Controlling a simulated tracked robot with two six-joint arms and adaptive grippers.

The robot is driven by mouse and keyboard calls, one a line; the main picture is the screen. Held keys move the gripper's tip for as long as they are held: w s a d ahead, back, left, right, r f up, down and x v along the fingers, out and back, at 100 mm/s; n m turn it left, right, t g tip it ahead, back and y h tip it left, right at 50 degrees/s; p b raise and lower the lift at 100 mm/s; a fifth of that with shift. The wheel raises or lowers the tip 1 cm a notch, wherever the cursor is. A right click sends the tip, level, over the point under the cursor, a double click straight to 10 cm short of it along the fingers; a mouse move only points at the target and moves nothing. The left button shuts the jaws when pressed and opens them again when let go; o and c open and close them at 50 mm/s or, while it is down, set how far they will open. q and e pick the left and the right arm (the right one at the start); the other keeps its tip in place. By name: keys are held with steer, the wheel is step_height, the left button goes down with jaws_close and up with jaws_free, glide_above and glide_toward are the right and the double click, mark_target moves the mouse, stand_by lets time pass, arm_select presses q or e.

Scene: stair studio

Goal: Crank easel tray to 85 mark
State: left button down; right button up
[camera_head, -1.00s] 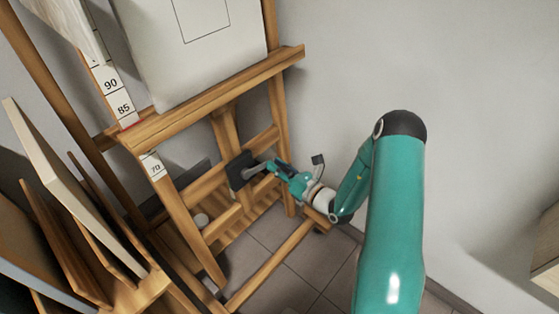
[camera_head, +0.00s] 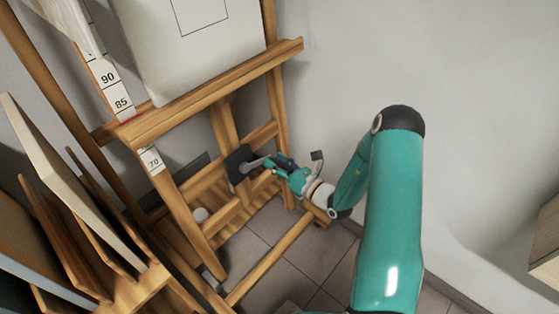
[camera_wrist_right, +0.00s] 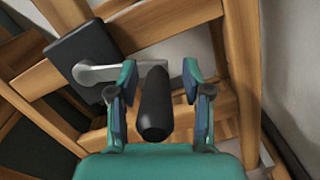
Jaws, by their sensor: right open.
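The wooden easel's tray (camera_head: 215,93) holds a pale canvas (camera_head: 190,50). A white scale strip (camera_head: 119,98) shows 90 and 85, with a red line just below the 85 at the tray's left end. The crank's dark box (camera_head: 238,165) sits on the lower frame. In the right wrist view its grey arm (camera_wrist_right: 105,73) leads to a black handle (camera_wrist_right: 154,105). My right gripper (camera_head: 270,164) is at the crank. In the right wrist view its open fingers (camera_wrist_right: 160,75) stand on both sides of the handle, with gaps visible. My left gripper is not in view.
Several boards (camera_head: 75,200) lean in a wooden rack at the left. A lower label (camera_head: 151,160) reads 70. A plain wall (camera_head: 460,120) is at the right. Tiled floor (camera_head: 300,262) shows beneath the easel.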

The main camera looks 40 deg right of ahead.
steer(key=shift+s, duration=0.1)
steer(key=s, duration=1.2)
steer(key=shift+d, duration=0.25)
steer(key=shift+w+f, duration=0.1)
